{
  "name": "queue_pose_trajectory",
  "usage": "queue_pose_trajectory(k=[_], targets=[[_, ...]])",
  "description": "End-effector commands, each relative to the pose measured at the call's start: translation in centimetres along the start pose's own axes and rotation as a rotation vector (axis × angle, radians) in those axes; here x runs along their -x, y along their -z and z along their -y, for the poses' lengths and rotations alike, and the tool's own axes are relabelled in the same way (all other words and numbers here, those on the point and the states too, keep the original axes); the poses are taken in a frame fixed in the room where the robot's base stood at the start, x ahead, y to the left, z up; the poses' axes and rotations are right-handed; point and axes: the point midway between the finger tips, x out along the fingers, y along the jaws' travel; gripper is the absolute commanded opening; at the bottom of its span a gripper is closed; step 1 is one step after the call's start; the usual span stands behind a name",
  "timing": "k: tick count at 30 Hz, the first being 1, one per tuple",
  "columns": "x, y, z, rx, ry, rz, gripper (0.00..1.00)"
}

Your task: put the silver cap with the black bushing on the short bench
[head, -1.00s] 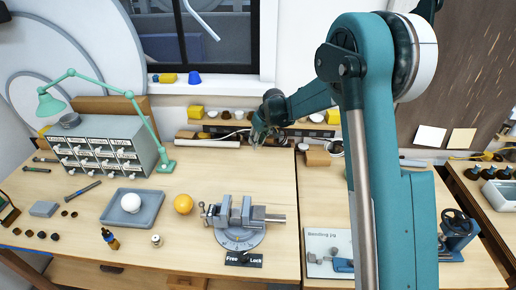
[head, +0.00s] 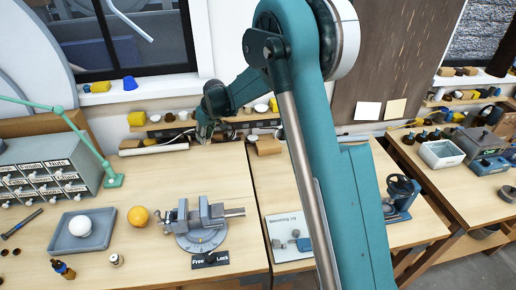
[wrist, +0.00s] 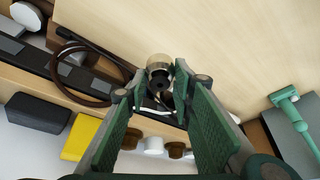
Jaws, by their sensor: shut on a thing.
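My gripper (head: 203,132) hangs over the back of the long wooden bench, near the back shelf, and is small in the head view. In the wrist view my gripper (wrist: 157,92) is shut on the silver cap (wrist: 158,63), which looks brassy there. The cap sits between the fingertips with the dark bushing (wrist: 161,82) at its near side. In the head view the cap is too small to make out. A shorter wooden bench (head: 383,238) with the bending jig adjoins on the right. Which bench is called short is not labelled.
A vise (head: 205,222), orange ball (head: 138,216) and grey tray (head: 58,247) stand on the long bench. The bending jig (head: 290,240) and blue hand-wheel device (head: 400,198) stand on the adjoining bench. A further bench at right holds a white-lined bin (head: 441,153).

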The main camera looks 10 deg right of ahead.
Motion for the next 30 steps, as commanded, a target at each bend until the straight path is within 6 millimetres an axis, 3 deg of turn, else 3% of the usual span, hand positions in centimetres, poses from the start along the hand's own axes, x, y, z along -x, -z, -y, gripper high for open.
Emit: queue_pose_trajectory(k=[8,14,20,30], targets=[[0.2,-0.5,-0.5,-0.006,-0.003,0.000,0.11],[0.9,-2.5,-2.6,-0.034,-0.014,0.000,0.11],[2.6,-6.7,-6.3,-0.087,-0.036,0.000,0.11],[6.2,-16.4,-13.0,-0.205,-0.084,0.000,0.11]])
